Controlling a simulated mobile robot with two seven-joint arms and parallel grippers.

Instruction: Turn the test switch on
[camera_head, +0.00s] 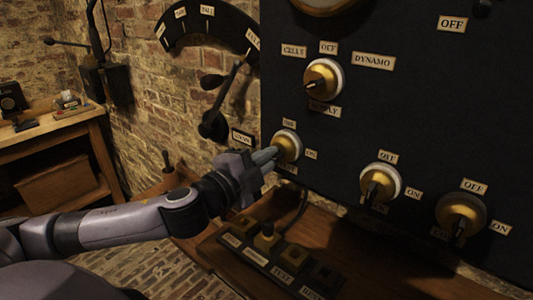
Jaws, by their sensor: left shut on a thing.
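My left gripper (266,160) reaches in from the left and is shut on the knob of the lower left switch (291,142). Its fingers hide much of that knob. An OFF label sits above this switch and an ON label to its right; the label below it is mostly covered and I cannot read it. Two similar switches, the lower middle one (380,182) and the lower right one (461,215), also have OFF above and ON beside them. My right gripper is not in view.
A larger selector (323,79) marked CELLS, OFF and DYNAMO sits above. A lever (221,100) stands at a curved scale on the brick wall. A wooden shelf below holds a labelled block (262,256). A wooden bench (60,128) stands at left.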

